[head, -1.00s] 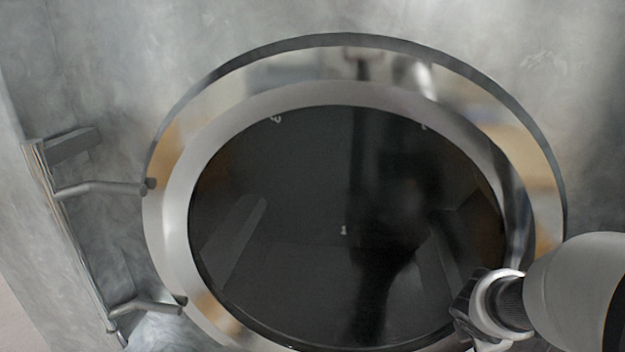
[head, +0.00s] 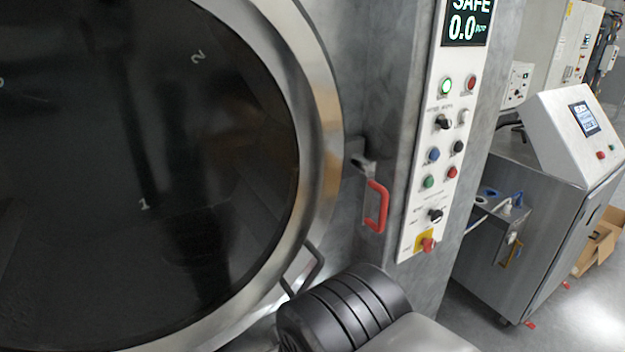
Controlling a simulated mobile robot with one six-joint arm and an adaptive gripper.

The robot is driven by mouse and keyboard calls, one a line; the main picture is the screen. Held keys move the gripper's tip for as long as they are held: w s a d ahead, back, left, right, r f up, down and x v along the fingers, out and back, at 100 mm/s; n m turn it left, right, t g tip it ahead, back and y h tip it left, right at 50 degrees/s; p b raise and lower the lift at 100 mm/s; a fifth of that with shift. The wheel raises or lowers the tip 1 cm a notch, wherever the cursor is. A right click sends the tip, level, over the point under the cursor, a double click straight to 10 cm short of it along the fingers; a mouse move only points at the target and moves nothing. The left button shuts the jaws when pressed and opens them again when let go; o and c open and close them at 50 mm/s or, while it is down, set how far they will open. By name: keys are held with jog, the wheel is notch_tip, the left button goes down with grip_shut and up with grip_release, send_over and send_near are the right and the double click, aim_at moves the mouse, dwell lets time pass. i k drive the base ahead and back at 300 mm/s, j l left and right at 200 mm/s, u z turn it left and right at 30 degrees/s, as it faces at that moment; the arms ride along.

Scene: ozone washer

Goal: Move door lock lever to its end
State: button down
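The door lock lever appears to be the red handle (head: 377,206) on a metal bracket, on the machine's front just right of the round door. The round door (head: 322,130) has a dark glass window (head: 150,170) and a polished metal ring, and it looks closed. A grey metal door handle (head: 305,268) shows at the ring's lower right. My arm enters from the bottom, with a black ribbed part (head: 345,308) in front of the lower door edge. My gripper's fingers are not visible, and nothing of mine visibly touches the red handle.
A white control panel (head: 436,150) with buttons, knobs and a display reading "SAFE 0.0" stands right of the red handle. Further right is a grey cabinet (head: 540,210) with a small screen. A cardboard box (head: 600,245) lies on the floor at the far right.

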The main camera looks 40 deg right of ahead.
aim_at(365, 165)
jog(key=z, duration=1.3)
